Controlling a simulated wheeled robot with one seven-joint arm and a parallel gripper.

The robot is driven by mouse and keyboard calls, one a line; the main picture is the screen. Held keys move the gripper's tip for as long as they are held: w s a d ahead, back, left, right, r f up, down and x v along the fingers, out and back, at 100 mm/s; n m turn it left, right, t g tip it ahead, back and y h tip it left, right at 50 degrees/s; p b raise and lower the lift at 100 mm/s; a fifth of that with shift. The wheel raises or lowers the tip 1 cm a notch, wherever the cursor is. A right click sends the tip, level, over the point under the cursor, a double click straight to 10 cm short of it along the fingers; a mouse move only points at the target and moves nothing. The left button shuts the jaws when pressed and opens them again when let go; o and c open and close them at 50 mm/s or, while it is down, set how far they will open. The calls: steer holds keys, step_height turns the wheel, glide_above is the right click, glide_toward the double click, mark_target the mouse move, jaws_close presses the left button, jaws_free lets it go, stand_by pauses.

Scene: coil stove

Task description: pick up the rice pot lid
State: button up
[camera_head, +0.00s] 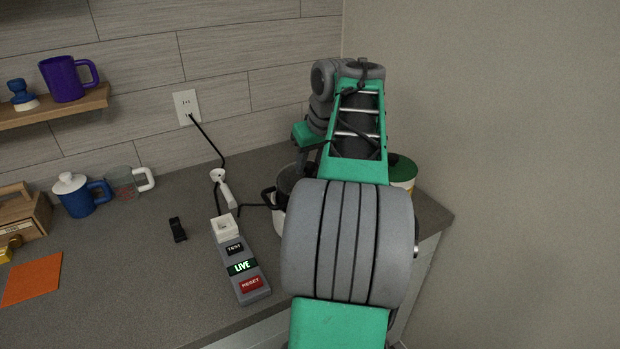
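A pot (279,222) with a pale body and a black side handle stands on the counter, mostly hidden behind my arm. Its top shows only as a dark sliver; I cannot tell whether this is a lid or the open inside. A round green lid or top (402,169) on a pale container shows to the right of my arm, partly covered by it. I cannot tell which of these is the rice pot lid. My arm reaches over the counter and bends down at its far end near the pot. My gripper's fingers are hidden behind the arm.
A small black object (177,229), blue mug (80,196) and glass mug (124,184) stand further left. A wall closes the right side.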

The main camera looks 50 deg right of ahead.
jaws_close()
stand_by(1.0)
